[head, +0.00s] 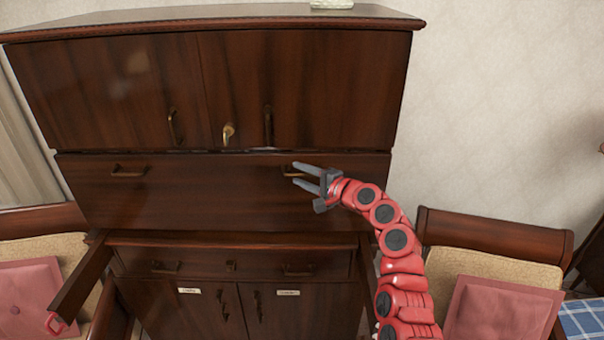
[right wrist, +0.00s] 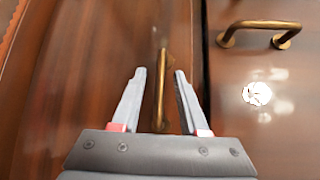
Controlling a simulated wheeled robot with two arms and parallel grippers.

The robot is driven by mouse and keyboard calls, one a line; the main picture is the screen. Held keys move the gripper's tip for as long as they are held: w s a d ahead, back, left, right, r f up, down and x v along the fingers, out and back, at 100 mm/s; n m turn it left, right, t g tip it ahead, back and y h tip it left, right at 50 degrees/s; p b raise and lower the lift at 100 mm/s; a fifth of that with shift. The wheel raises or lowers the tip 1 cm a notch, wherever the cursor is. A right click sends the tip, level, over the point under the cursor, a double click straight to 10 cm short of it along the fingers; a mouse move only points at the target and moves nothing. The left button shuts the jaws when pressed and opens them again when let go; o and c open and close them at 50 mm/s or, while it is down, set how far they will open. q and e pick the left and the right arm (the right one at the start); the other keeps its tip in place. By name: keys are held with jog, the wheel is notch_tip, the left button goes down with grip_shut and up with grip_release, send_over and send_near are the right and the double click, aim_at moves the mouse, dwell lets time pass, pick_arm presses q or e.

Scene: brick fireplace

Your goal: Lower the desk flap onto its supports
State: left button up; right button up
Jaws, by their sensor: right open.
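The desk flap (head: 210,195) is a dark glossy wooden panel, standing upright and shut below the upper doors. It has a brass handle (head: 128,172) at the left and another brass handle (right wrist: 162,85) at the right. The left support (head: 82,278) is a wooden arm sticking out towards me below the flap. The right support (head: 367,262) sticks out too, partly hidden by my right arm. My right gripper (head: 295,173) is open at the flap's right handle. In the right wrist view its fingers (right wrist: 160,73) lie on either side of this handle, apart from it.
Upper doors (head: 120,90) with handles (head: 267,125) and a key (head: 228,133) are shut. Below the flap are a shut drawer (head: 210,264) and labelled lower doors (head: 190,308). Cushioned chairs (head: 500,305) (head: 45,250) stand at both sides. A small red piece shows at the left support's end.

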grip_shut()
dwell(1.4)
